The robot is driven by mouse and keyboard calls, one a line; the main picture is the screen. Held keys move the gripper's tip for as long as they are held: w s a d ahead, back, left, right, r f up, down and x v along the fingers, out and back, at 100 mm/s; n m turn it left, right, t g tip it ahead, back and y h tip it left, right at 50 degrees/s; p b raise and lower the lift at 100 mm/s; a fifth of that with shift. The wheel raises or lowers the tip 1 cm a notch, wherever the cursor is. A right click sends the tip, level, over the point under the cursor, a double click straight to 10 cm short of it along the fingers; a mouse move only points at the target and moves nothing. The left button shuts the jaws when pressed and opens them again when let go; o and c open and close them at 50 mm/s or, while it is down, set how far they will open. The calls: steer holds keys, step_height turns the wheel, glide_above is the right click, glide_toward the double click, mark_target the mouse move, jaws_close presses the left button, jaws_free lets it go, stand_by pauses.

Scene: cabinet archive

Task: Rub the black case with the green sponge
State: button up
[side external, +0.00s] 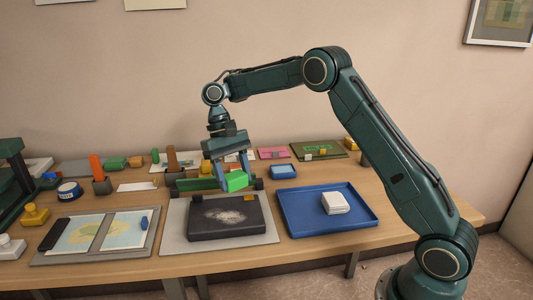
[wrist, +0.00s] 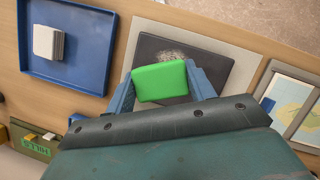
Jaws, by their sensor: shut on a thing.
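My gripper (side external: 234,180) is shut on a bright green sponge (side external: 237,181) and holds it above the far edge of the black case. The sponge (wrist: 160,82) also shows between the two fingers in the wrist view. The black case (side external: 215,231) lies flat on a light grey mat (side external: 174,240) in the middle of the table. A pale, dusty smudge is on the middle of its top. In the wrist view the sponge and fingers cover part of the black case (wrist: 204,60). The sponge looks apart from the case.
A blue tray (side external: 365,221) with a white block (side external: 335,203) stands right of the mat. A grey board with map sheets (side external: 124,228) lies on the left. Several small items crowd the back of the table (side external: 170,265).

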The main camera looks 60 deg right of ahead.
steer(key=shift+w+a+f+m+y, duration=0.15)
steer(key=shift+w+a+m+y, duration=0.25)
steer(key=shift+w+a+m, duration=0.45)
steer(key=w+a+m+t+y, duration=0.1)
steer(key=w+a+m+t, duration=0.1)
steer(key=a+m, duration=0.3)
steer(key=shift+w+m+y, duration=0.4)
steer(key=shift+w+m, duration=0.35)
steer(key=shift+m, duration=0.4)
steer(key=shift+a+f, duration=0.1)
